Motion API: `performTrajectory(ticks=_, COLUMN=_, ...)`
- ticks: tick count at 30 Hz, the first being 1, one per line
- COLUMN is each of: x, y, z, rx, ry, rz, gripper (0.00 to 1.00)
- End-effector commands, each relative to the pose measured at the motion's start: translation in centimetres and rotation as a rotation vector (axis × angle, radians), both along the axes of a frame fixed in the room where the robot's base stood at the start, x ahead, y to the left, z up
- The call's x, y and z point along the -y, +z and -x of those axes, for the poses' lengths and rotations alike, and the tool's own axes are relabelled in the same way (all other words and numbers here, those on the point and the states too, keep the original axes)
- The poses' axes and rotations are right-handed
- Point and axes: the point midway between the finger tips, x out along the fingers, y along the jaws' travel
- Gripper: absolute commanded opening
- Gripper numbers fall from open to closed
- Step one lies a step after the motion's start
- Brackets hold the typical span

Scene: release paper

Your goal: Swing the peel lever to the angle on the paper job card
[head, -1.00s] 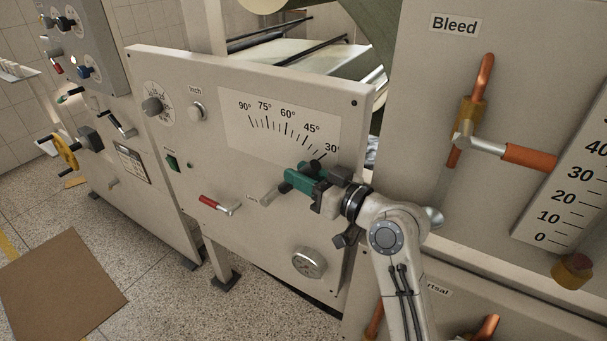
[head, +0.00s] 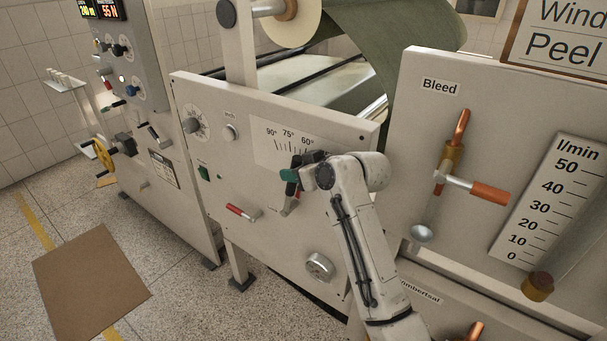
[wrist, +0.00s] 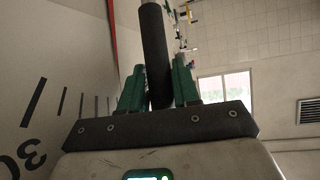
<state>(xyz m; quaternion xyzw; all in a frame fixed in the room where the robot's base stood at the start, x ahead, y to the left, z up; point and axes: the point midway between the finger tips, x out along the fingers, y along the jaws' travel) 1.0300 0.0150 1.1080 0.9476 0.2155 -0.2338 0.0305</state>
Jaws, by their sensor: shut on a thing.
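The peel lever has a dark round grip (wrist: 157,55) and a pale metal arm (head: 289,208) below my gripper. My gripper (head: 291,180), with green fingers, is shut on the lever's grip. In the wrist view the dark grip stands between the two green fingers (wrist: 158,90). The angle scale (head: 262,150) is above and behind it, with 90°, 75° and 60° readable. My arm hides the lower angles and where the lever points. A wood-framed card (head: 565,40) at the top right reads "Wind" and "Peel", cut off by the frame edge, with no angle visible.
A red-handled lever (head: 241,212) and a round knob (head: 320,266) are on the same panel. The Bleed valve, with an orange handle (head: 490,194), stands to the right beside a flow scale (head: 555,200). A brown mat (head: 90,285) lies on the floor.

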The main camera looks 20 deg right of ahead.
Motion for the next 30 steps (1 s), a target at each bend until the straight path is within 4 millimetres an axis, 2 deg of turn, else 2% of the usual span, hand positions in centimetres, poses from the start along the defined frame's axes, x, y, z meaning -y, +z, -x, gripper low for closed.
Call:
performTrajectory(ticks=1, x=-0.16, y=0.62, z=-0.41, rx=-0.003, ry=-0.001, rz=0.007, gripper=0.00)
performTrajectory(ticks=17, x=-0.41, y=0.46, z=-0.88, rx=-0.029, ry=-0.001, rz=0.026, gripper=0.00)
performTrajectory(ticks=18, x=-0.42, y=0.46, z=-0.87, rx=-0.029, ry=-0.001, rz=0.025, gripper=0.32)
performTrajectory(ticks=24, x=-0.40, y=0.35, z=-0.83, rx=-0.032, ry=0.000, rz=0.026, gripper=0.51)
performTrajectory(ticks=30, x=-0.38, y=0.27, z=-0.79, rx=-0.033, ry=0.000, rz=0.025, gripper=0.52)
